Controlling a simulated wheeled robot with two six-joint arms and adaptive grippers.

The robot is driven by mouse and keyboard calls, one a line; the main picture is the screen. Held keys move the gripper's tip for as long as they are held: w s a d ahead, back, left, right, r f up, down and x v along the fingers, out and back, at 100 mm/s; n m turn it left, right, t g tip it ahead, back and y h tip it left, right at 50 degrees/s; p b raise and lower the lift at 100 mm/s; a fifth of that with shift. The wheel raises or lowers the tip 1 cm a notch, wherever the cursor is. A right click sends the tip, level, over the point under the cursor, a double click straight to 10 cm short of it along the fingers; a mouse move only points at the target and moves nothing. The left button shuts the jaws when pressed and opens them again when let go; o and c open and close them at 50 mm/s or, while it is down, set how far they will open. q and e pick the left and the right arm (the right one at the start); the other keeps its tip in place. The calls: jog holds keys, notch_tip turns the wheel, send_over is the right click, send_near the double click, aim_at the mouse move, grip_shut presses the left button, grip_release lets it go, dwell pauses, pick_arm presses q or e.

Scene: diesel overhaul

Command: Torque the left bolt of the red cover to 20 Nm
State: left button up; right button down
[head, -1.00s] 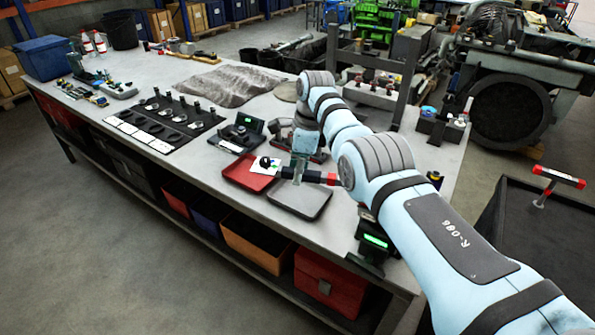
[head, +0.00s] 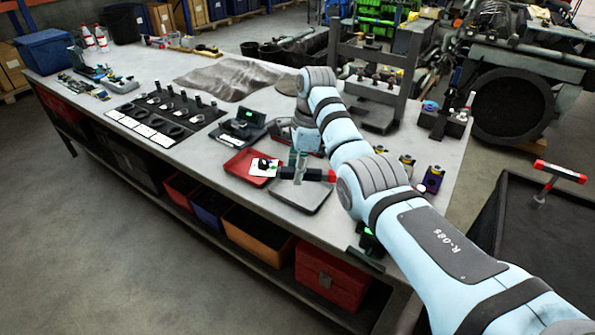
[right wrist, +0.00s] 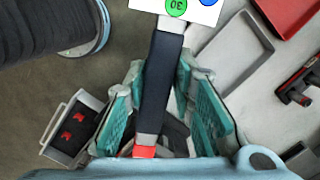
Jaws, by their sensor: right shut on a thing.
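My right gripper (head: 299,172) is shut on the black handle of a tool with a red end (head: 318,175), probably the torque wrench. In the head view the tool lies level, over or just above the grey tray (head: 312,202); I cannot tell if it touches. In the right wrist view the black handle (right wrist: 160,80) runs between the teal finger pads, with the red end near the palm. A white card with a green "30" dot and a blue dot (right wrist: 176,8) shows at its far end. I cannot make out the red cover or its left bolt. My left gripper is not in view.
A red tray (head: 236,164) lies left of the grey tray. A dark device with a green screen (head: 248,117) and a rack of parts (head: 160,113) stand farther left. A press frame (head: 343,75) stands behind my arm. A dark cart with a red T-handle (head: 560,172) is at right.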

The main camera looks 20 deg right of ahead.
jog(key=shift+w+d+r, duration=0.1)
jog(key=shift+w, duration=0.05)
jog(key=shift+w+d, duration=0.2)
jog(key=shift+w, duration=0.15)
jog(key=shift+w+m, duration=0.1)
jog(key=shift+m, duration=0.2)
jog(key=shift+w+d, duration=0.25)
jog(key=shift+w, duration=0.05)
jog(key=shift+s+a, duration=0.1)
jog(key=shift+s+a+n, duration=0.35)
jog(key=shift+s+n, duration=0.05)
jog(key=shift+s, duration=0.2)
jog(key=shift+s+a+n, duration=0.3)
jog(key=shift+s+n, duration=0.1)
jog(key=shift+s, duration=0.2)
jog(key=shift+w+d, duration=0.2)
jog(key=shift+w, duration=0.15)
jog(key=shift+w+d, duration=0.1)
jog(key=shift+w, duration=0.05)
